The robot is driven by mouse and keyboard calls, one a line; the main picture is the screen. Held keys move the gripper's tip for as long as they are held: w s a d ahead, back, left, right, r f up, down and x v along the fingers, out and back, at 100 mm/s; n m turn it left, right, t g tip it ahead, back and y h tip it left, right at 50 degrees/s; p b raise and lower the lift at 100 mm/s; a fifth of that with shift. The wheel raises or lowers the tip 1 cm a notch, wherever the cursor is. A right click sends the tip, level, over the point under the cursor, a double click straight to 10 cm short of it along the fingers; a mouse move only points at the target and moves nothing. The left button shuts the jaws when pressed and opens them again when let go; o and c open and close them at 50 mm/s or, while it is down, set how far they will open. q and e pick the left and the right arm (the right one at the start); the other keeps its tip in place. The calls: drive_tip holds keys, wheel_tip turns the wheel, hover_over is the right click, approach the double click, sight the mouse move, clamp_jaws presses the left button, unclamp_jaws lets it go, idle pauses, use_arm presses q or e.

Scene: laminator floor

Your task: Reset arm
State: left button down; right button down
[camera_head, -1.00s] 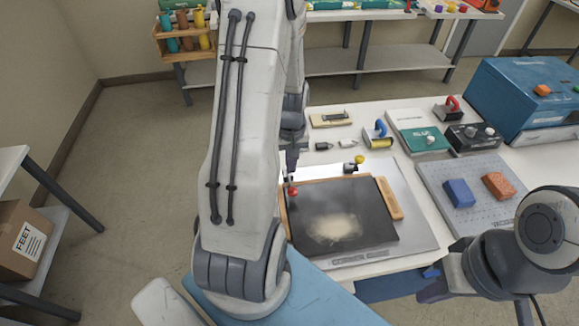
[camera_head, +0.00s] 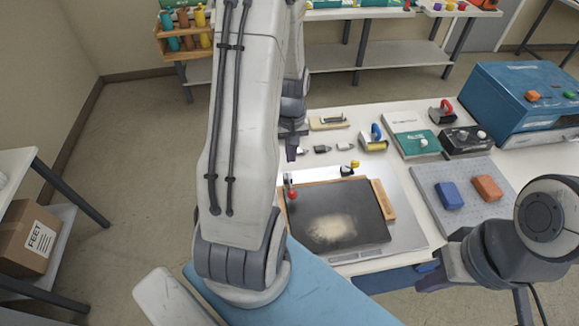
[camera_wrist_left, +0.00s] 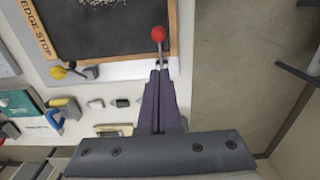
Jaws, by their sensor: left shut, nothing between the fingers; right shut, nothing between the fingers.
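My left arm reaches up from the lower middle of the head view, and its gripper (camera_head: 291,150) points down at the left edge of the worktable (camera_head: 405,238). In the left wrist view the left gripper (camera_wrist_left: 162,72) has its fingers together with nothing between them. Its tips appear just short of a lever with a red ball knob (camera_wrist_left: 158,34); whether they touch it I cannot tell. The red knob (camera_head: 292,194) sits at the corner of a dark board (camera_head: 350,205) with a pale patch on it.
Blue and orange blocks (camera_head: 449,195) (camera_head: 487,188) rest on a grey perforated plate (camera_head: 427,178). A blue machine (camera_head: 520,95) stands at the back right. Rollers and small tools lie along the table's back. A cardboard box (camera_head: 30,240) sits on a left shelf. Floor between is clear.

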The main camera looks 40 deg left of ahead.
use_arm(q)
drive_tip(key=shift+r, duration=0.4)
use_arm(e)
drive_tip(key=shift+r, duration=0.3)
